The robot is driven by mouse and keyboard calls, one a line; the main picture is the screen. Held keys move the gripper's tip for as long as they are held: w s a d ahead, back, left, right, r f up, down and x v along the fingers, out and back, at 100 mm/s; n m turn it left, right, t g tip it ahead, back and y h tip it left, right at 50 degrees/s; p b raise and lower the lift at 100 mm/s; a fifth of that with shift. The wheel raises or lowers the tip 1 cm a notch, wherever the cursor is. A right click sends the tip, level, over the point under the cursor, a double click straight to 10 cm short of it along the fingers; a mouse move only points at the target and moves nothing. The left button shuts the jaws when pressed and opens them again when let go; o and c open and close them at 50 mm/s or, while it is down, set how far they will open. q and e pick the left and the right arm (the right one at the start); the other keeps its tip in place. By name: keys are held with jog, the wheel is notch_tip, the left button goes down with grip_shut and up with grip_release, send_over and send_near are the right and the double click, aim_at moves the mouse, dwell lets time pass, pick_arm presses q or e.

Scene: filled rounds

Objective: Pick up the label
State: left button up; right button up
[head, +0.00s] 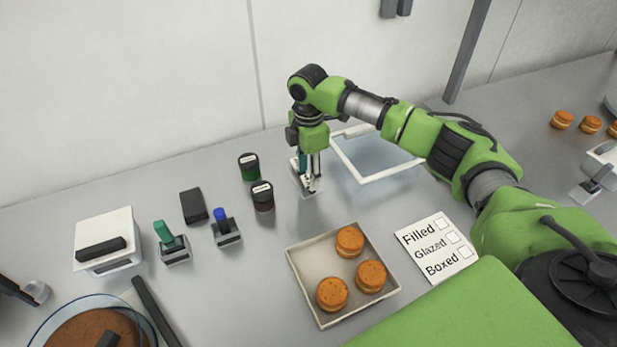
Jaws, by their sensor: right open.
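No separate loose label can be made out for certain. A white card (438,248) printed "Filled", "Glazed" and "Boxed", each with an empty box, lies flat right of the tray. Two small dark jars, a green-banded one (249,167) and a brown one (263,196), have white tops with tiny print. My right gripper (311,188) is open and points down, low over the table just right of the jars. A small pale metal piece with a bit of teal shows at its fingers; the gripper partly hides it. My left gripper is not in view.
A square tray (309,310) holds three orange-brown rounds. Stands with a green-handled (163,232) and a blue-handled tool (220,216), a black block (193,206) and a white box (104,232) stand left. A white-edged clear panel (395,172) is behind my right arm.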

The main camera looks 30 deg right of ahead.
jog(key=shift+f, duration=0.45)
dwell(0.3)
jog(key=c, duration=0.5)
